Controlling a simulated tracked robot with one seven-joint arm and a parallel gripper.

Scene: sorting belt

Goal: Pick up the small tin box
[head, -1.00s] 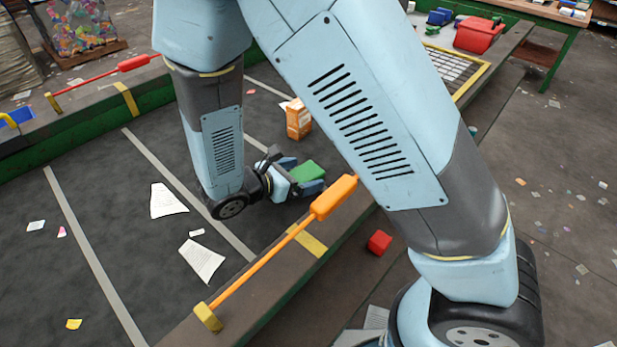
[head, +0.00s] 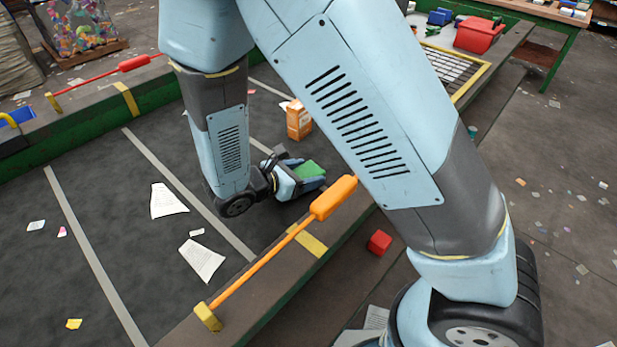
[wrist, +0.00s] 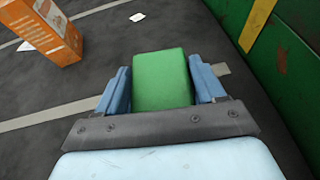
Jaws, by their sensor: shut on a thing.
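The small tin box (wrist: 162,80) is green and sits between the two blue fingers of my gripper (wrist: 164,88) in the wrist view. The fingers are shut on its sides. In the head view the green box (head: 308,169) shows at the end of my gripper (head: 306,176), low over the dark belt near its front wall. Its underside is hidden, so I cannot tell whether it touches the belt.
An orange carton (head: 299,120) stands on the belt beyond my gripper; it also shows in the wrist view (wrist: 48,30). The green belt wall (wrist: 285,65) is close on the right. An orange lever (head: 333,198) sits on the near rim. Paper scraps (head: 202,260) lie on the belt.

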